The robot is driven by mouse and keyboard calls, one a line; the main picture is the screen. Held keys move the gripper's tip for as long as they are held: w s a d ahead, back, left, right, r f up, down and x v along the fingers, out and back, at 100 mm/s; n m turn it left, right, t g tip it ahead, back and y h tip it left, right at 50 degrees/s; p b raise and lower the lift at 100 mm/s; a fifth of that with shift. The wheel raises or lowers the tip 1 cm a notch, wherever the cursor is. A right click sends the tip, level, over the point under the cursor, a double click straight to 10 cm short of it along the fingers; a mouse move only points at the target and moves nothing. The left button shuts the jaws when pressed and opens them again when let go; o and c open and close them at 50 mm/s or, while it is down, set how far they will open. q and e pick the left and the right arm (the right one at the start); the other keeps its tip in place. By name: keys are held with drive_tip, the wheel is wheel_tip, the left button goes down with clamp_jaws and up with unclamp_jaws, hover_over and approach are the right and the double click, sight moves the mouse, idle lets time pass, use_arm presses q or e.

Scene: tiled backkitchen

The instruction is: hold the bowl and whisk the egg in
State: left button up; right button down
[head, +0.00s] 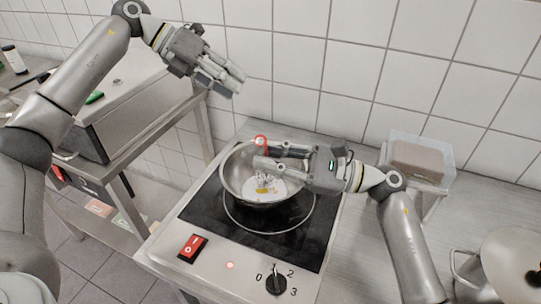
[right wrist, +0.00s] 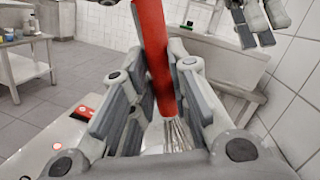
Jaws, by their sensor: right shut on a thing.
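A metal bowl (head: 231,183) stands on the black hob and holds white, with a yellow patch of egg (head: 263,191). My right gripper (head: 262,155) is over the bowl, shut on the whisk's red handle (right wrist: 154,50). The handle's red end (head: 261,140) shows above the fingers in the head view. The whisk's wires (right wrist: 177,135) point down, with their lower part in the bowl; the gripper hides part of the whisk and bowl. My left gripper (head: 236,86) is empty, high in front of the tiled wall, away from the bowl; its fingers look apart.
The hob (head: 300,243) has a red switch (head: 192,248) and a knob (head: 276,284) at its front. A clear container (head: 420,160) stands at the right, a metal pot (head: 500,265) at the lower right. A metal side table (head: 165,125) stands left, across a gap.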

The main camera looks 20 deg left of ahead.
sight(230, 164)
use_arm(q)
drive_tip(key=s+a+f+n+g+y, duration=0.2)
drive_tip(key=s+a+f+g+y, duration=0.15)
drive_tip(key=s+f, duration=0.4)
drive_tip(key=shift+g, duration=0.35)
drive_tip(key=shift+w+x, duration=0.25)
drive_tip(key=shift+x, duration=1.85)
drive_tip(key=shift+w+x, duration=0.2)
drive_tip(key=shift+x, duration=1.95)
clamp_jaws()
